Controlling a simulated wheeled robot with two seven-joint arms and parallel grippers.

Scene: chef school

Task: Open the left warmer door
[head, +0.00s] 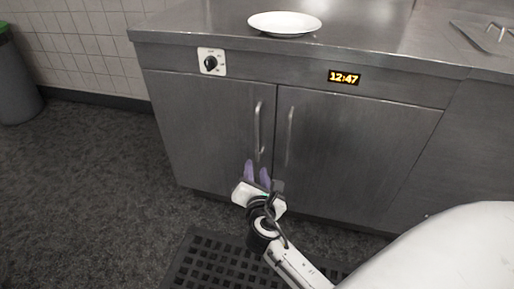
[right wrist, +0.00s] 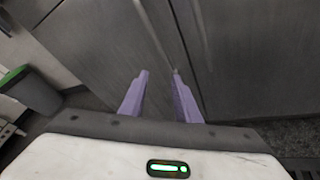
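The grey metal warmer's left door (head: 200,125) is shut, flush with the front. Its upright bar handle (head: 257,125) is near the door's right edge. In the right wrist view, a pale handle bar (right wrist: 152,28) runs down toward the gap between my fingers. My right gripper (head: 257,172) is open, with two purple fingers pointing at the doors near the lower end of the left handle. The fingers also show spread and empty in the right wrist view (right wrist: 160,82). I cannot tell whether they touch anything. My left gripper is not in view.
The shut right door (head: 360,150) has its own handle (head: 290,135) close beside the left one. A dial (head: 211,62) and a clock display (head: 344,77) sit above. A white plate (head: 285,23) is on top.

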